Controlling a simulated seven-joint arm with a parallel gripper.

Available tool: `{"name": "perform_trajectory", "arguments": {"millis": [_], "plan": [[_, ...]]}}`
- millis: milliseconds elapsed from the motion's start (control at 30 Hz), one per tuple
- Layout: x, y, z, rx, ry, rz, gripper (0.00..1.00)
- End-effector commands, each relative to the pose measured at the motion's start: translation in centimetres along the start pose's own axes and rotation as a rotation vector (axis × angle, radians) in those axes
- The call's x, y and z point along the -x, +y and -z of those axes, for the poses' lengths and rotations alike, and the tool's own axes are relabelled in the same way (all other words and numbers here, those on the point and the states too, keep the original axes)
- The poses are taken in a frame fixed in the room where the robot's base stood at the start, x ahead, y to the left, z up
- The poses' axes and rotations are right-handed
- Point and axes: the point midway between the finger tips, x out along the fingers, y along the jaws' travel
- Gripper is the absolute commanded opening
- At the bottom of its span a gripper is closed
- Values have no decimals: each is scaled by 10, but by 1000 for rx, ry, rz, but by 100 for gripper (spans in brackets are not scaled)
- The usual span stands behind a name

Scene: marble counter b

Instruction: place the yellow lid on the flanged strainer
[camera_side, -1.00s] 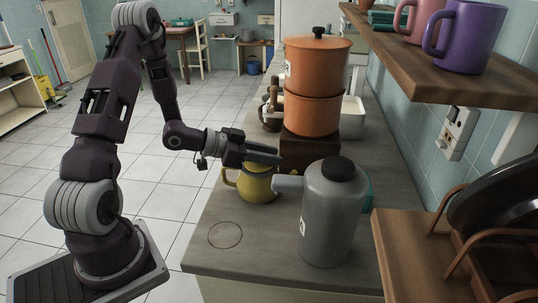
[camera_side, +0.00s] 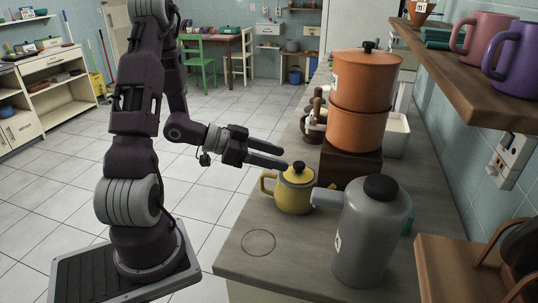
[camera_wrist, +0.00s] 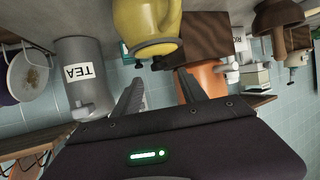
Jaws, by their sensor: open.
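The yellow lid (camera_side: 297,174), with a black knob, sits on top of the yellow pot (camera_side: 294,197) in the side view. A thin grey rim shows around the lid's edge; it appears to be the strainer's flange, and the rest of the strainer is hidden inside the pot. The pot (camera_wrist: 147,22) appears upside down at the top of the wrist view, with its grey rim and dark knob toward my fingers. My gripper (camera_side: 282,156) is open and empty, beside and slightly above the lid, apart from it. Its two spread fingers also show in the wrist view (camera_wrist: 160,92).
A grey canister (camera_side: 372,232) marked TEA in the wrist view stands right of the pot. Behind are a stacked orange pot (camera_side: 360,85) on a dark wooden block (camera_side: 350,165). A shelf with mugs (camera_side: 515,65) overhangs the right. Clear counter lies front left, around a ring mark (camera_side: 258,242).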

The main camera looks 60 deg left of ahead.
Motion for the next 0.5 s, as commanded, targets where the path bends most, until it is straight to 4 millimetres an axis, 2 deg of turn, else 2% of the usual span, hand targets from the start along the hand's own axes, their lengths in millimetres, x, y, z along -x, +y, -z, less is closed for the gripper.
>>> {"name": "perform_trajectory", "arguments": {"millis": [133, 233, 300, 367, 400, 467, 500], "plan": [[19, -1, 0, -2, 0, 3, 50], [17, -7, 2, -49, -64, 43, 50], [9, -21, 10, -133, -180, 137, 50], [7, -34, 26, -203, -296, 266, 50], [12, -38, 42, -231, -363, 362, 50], [26, -32, 68, -224, -438, 494, 50], [40, -18, 82, -187, -474, 561, 50]]}}
